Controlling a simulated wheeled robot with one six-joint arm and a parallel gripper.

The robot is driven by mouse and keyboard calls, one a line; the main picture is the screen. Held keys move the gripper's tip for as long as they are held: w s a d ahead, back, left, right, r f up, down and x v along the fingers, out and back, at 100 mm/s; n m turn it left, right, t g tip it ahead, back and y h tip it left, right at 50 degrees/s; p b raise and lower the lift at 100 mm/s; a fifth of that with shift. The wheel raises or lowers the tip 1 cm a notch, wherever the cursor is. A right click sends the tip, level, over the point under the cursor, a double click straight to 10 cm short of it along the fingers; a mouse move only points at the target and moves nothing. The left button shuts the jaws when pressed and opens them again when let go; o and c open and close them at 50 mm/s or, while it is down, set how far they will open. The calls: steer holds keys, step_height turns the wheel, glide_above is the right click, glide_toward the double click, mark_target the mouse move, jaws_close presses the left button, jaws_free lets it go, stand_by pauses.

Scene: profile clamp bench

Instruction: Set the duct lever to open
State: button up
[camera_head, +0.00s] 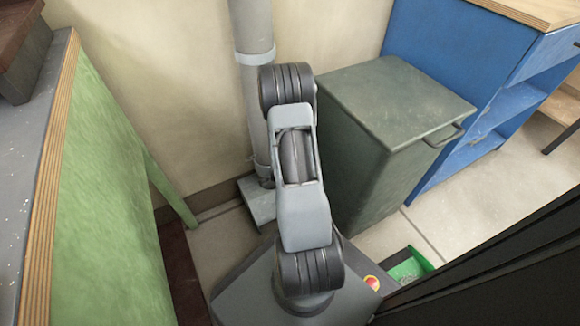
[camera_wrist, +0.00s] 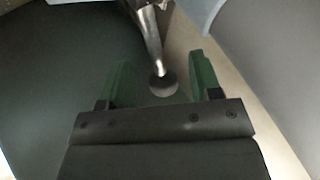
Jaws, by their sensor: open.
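The duct lever (camera_wrist: 150,38) shows in the wrist view as a bare metal rod coming down from the top edge. It ends in a dark round knob (camera_wrist: 163,82). My gripper (camera_wrist: 162,82) is open, with one green finger on each side of the knob in the picture. I see a gap on both sides, and cannot tell how deep the knob sits between the fingers. In the head view a grey vertical duct (camera_head: 254,30) with a pale collar stands against the wall. My arm hides part of it, and the lever and my gripper are not visible there.
A grey-green cabinet (camera_head: 390,100) with a handle stands right of the duct. A blue workbench (camera_head: 450,60) is behind it. A green-sided bench (camera_head: 95,190) is at left. A green dustpan-like item (camera_head: 408,268) lies on the floor at right.

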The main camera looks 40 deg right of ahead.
steer(key=p+v, duration=1.1)
steer(key=v, duration=0.2)
steer(key=shift+s+a+r, duration=0.15)
steer(key=shift+s+r, duration=0.05)
steer(key=shift+r, duration=0.15)
steer(key=d+m, duration=0.1)
steer(key=d, duration=0.4)
steer(key=shift+w+d+f+n+y+b, duration=0.3)
steer(key=shift+w+d+f+y+b, duration=0.25)
steer(key=shift+w+f+b, duration=0.9)
steer(key=shift+w+d+f+n+y+b, duration=0.3)
steer(key=shift+w+d+f+b, duration=0.35)
steer(key=shift+f, duration=1.6)
steer(key=shift+w+d+f+n+y+b, duration=0.4)
steer(key=shift+w+f+b, duration=0.6)
steer(key=shift+f, duration=0.85)
steer(key=shift+d, duration=0.15)
